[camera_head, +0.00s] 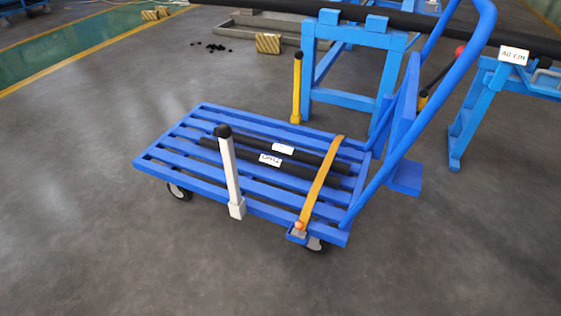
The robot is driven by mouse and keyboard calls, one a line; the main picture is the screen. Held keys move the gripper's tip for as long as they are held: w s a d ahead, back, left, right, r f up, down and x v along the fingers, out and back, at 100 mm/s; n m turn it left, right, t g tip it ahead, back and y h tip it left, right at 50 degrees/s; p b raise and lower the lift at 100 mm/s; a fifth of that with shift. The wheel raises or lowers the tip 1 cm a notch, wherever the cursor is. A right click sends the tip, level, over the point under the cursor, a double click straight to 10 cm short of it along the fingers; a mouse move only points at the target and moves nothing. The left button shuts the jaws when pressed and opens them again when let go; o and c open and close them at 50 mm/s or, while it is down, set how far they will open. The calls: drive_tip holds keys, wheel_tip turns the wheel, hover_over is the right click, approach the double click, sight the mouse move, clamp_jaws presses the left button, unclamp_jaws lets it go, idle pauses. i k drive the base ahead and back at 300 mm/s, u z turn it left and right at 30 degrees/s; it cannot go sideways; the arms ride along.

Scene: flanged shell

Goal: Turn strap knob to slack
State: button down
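An orange strap (322,180) runs across the slatted deck of a blue cart (190,165) near its handle end. It passes over two dark bars (232,156) with white labels that lie on the deck. The strap knob (299,226) is a small orange piece on a grey and blue mount at the cart's near edge, at the strap's lower end. The strap looks straight; I cannot tell how tight it is. My gripper is not in view.
A white post (231,175) with a black top stands at the cart's near side, and a yellow post (297,88) on its far side. Blue stands (345,98) carry a long dark pipe (420,22) behind. The blue handle (440,100) rises at right. Floor in front is clear.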

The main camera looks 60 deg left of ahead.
sight(422, 103)
drive_tip(key=u, duration=0.85)
drive_tip(key=i, duration=1)
drive_tip(key=u, duration=1.35)
drive_tip(key=i, duration=0.5)
drive_tip(key=z, duration=0.2)
drive_tip(key=k, duration=1.3)
drive_tip(key=z, duration=0.85)
drive_tip(key=i, duration=0.8)
